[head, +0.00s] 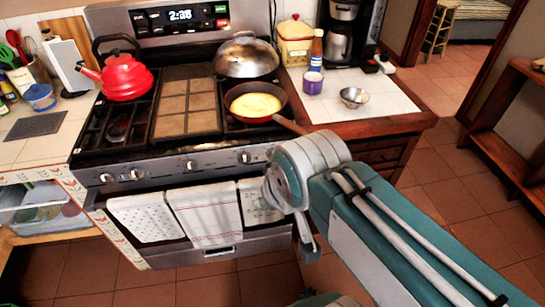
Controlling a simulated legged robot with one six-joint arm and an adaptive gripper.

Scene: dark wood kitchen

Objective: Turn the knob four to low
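The stove's front panel (165,172) carries a row of silver knobs. Counting from the left, knob four (245,157) is near the panel's right end, left of my arm's pale joint. Its pointer setting is too small to read. The other visible knobs are at the far left (106,178), beside it (135,174) and at the middle (190,165). My teal and white arm reaches in from the lower right, and its joint covers part of the stove's right front. I cannot make out my gripper's fingers.
A red kettle (126,78) stands on the back left burner. A pan with yellow food (256,104) sits front right, its handle pointing toward my arm. A lidded pot (246,58) stands behind it. Towels (205,213) hang below the knobs. Tiled floor (440,180) is open at right.

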